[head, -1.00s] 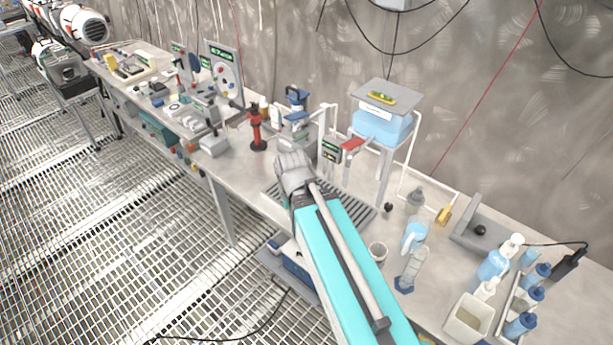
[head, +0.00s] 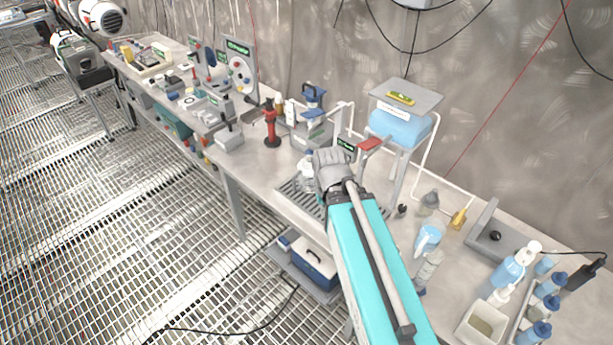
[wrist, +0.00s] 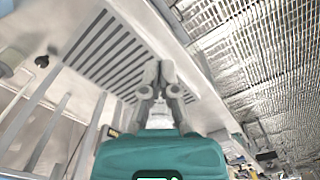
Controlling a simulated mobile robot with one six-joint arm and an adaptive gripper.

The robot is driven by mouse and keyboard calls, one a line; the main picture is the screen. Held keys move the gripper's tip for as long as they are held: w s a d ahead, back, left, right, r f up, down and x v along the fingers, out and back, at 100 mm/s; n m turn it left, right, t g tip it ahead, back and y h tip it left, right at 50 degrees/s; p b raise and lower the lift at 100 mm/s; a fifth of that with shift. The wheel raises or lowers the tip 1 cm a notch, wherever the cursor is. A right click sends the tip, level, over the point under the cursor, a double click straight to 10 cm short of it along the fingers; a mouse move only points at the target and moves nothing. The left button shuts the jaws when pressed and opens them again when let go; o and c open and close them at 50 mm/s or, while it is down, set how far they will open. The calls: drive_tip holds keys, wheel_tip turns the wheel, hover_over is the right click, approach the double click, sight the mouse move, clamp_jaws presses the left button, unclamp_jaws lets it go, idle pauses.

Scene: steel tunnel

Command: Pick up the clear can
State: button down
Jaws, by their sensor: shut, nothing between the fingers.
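My gripper (wrist: 161,72) is in the wrist view with its two fingers close together, shut and empty, over the bench by the slatted drain grate. In the head view my arm reaches across the bench, and its grey end hides the fingertips. A pale, partly see-through thing (head: 306,170) stands just left of the arm's end, by the grate (head: 296,195); it may be the clear can, but it is too small and covered to be sure. A pale shape also shows beyond the fingers in the wrist view, unclear.
A red stand (head: 271,125) is behind and left. A blue tank under a shelf (head: 398,125) stands behind and right. Bottles (head: 509,270), a wash bottle (head: 430,238) and a white bin (head: 482,325) crowd the right. The bench's front edge borders a grated floor (head: 150,250).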

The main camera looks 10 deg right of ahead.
idle(0.3)
drive_tip(key=c, duration=1.2)
unclamp_jaws()
drive_tip(key=o, duration=0.4)
drive_tip(key=shift+w+f+b, duration=0.35)
drive_tip(key=shift+w, duration=0.05)
drive_tip(key=o, duration=0.8)
drive_tip(key=w+f+m+t+h+b, duration=0.1)
drive_tip(key=w+f+m+h+b, duration=0.2)
drive_tip(key=w, duration=0.2)
drive_tip(key=shift+b, duration=0.4)
drive_tip(key=w+a+m+t+h+b, duration=0.3)
drive_tip(key=w+a+m+h+b, duration=0.1)
drive_tip(key=w, duration=0.4)
drive_tip(key=w+a+m+t+h+b, duration=0.3)
drive_tip(key=w+a+m+h+b, duration=0.1)
drive_tip(key=w, duration=0.4)
drive_tip(key=shift+a+r+t+b, duration=0.35)
drive_tip(key=shift+a+b, duration=0.2)
drive_tip(key=shift+b, duration=0.45)
